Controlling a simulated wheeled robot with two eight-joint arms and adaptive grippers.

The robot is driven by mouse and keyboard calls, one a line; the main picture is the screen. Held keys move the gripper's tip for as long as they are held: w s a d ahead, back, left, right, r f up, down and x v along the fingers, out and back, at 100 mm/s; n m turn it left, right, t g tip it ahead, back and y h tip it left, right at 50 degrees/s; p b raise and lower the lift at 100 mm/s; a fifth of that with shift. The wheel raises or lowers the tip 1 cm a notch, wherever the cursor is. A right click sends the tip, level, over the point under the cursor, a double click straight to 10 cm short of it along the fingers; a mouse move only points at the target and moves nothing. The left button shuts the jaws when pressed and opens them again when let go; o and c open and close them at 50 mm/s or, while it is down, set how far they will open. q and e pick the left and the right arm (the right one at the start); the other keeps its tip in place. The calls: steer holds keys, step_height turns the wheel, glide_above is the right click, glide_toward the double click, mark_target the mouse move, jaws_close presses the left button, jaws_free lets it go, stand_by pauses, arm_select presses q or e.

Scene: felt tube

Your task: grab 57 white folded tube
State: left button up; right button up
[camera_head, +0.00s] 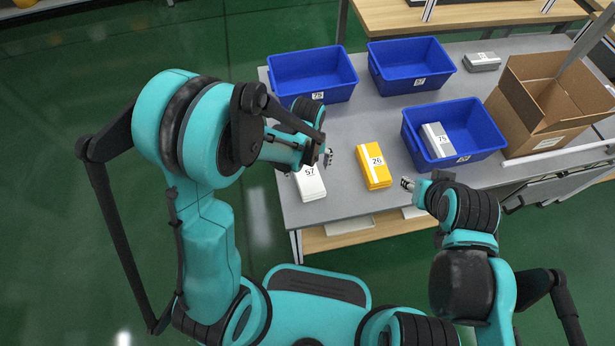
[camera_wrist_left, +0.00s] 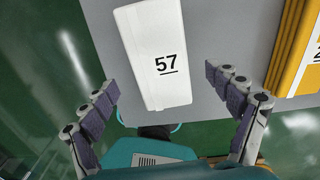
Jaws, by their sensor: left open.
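The white folded tube marked 57 (camera_head: 310,184) lies near the front left edge of the grey table. It also shows in the left wrist view (camera_wrist_left: 152,55), its 57 label facing the camera. My left gripper (camera_head: 309,161) is just above and behind it in the head view, hiding part of its far end. In the left wrist view my left gripper (camera_wrist_left: 166,92) is open, with one finger on each side of the white tube and apart from it. My right gripper (camera_head: 407,184) is at the table's front edge, right of the yellow tube; its jaw state is unclear.
A yellow tube marked 26 (camera_head: 373,167) lies to the right of the white one. Blue bins marked 79 (camera_head: 317,89), 67 (camera_head: 415,77) and 75 (camera_head: 486,137) stand behind; the last holds a grey tube (camera_head: 437,140). A cardboard box (camera_head: 540,125) and another grey tube (camera_head: 482,62) are at the right.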

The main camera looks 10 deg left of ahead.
mark_target(307, 173)
arm_select(q)
steer(key=f, duration=0.1)
steer(key=f+b, duration=0.2)
steer(key=f, duration=0.1)
steer(key=shift+w, duration=0.25)
steer(key=shift+c, duration=0.9)
steer(key=c, duration=1.2)
steer(key=shift+r, duration=0.1)
steer(key=shift+c, duration=0.2)
